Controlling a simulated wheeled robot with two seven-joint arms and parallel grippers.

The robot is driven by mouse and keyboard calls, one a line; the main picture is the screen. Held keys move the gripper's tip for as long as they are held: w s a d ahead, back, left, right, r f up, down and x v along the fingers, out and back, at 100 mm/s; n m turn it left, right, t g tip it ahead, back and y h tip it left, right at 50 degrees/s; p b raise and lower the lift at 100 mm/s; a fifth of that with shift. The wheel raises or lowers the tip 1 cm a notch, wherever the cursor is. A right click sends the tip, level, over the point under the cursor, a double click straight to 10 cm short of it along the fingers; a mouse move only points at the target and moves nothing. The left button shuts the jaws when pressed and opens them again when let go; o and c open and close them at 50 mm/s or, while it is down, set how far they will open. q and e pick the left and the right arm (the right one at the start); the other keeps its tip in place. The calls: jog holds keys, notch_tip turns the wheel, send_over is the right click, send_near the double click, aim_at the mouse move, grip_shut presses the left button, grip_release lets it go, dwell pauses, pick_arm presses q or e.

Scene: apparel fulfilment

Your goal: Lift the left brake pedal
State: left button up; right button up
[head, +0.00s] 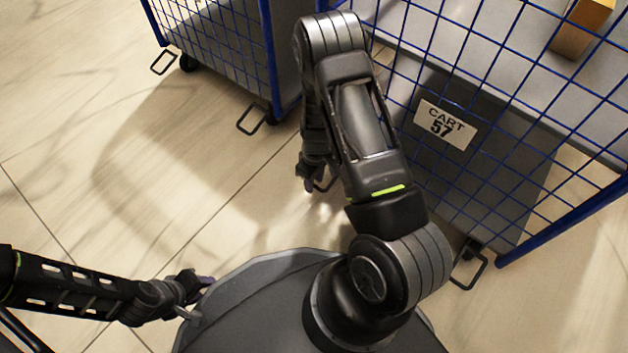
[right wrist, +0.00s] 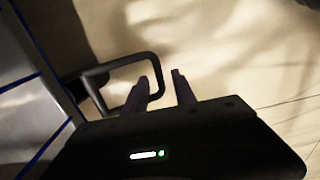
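The left brake pedal of cart 57, a dark wire loop, shows in the right wrist view (right wrist: 122,68) low beside the cart. In the head view only a bit of this pedal (head: 326,184) shows beside my right gripper (head: 310,186).
Cart 57 (head: 478,150), a blue wire cage with a grey panel, stands at the right, with its right pedal (head: 470,270) by the wheel. A box (head: 580,28) is in it. Another blue cart (head: 222,48) with pedals stands at the upper left. The floor between is clear.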

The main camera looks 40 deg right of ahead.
jog(key=shift+c, duration=0.3)
grip_shut()
dwell(1.0)
